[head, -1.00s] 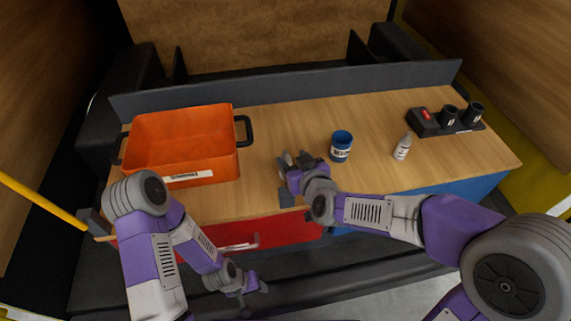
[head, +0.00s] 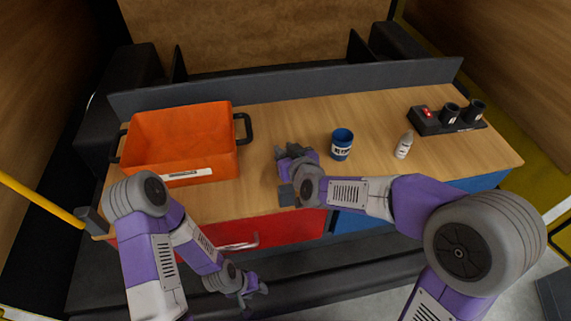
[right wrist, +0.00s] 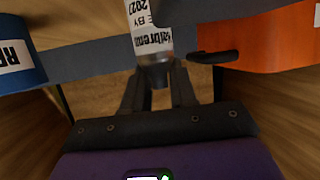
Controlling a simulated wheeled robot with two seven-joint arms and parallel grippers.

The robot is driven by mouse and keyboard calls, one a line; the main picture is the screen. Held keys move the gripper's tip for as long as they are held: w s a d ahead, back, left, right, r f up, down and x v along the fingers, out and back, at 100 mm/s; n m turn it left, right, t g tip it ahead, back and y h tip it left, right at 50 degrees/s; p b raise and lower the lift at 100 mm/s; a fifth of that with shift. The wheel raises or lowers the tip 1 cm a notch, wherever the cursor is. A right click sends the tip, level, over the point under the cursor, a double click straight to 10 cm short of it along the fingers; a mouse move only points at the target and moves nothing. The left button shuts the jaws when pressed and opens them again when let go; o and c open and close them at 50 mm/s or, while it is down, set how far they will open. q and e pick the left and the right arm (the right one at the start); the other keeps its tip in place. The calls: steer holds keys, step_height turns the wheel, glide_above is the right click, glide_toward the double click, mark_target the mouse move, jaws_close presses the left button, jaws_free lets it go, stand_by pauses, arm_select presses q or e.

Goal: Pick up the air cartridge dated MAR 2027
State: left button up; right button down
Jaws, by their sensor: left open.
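A pale cartridge (right wrist: 150,28) with a white label and a grey end shows in the right wrist view, upside down in the picture. Its label reads "Halbrenn" and "E BY" with a year starting 202; the last digit is unclear and I see no month. My right gripper (right wrist: 160,88) has its fingers at the grey end; whether they are closed on it I cannot tell. In the head view the right gripper (head: 286,170) is over the front middle of the bench and hides the cartridge. My left gripper (head: 258,287) is open and empty, low in front of the bench.
An orange bin (head: 236,160) stands left on the wooden bench (head: 245,195). A blue labelled can (head: 342,145) and a white bottle (head: 404,146) stand right of my right gripper. A black holder (head: 428,125) with two dark cups is at the back right. A grey rail (head: 290,84) runs along the back.

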steer(key=shift+f, duration=0.1)
stand_by(0.3)
step_height(320, 180, up, 10)
steer(key=p, duration=0.5)
steer(key=shift+d, duration=0.1)
stand_by(0.6)
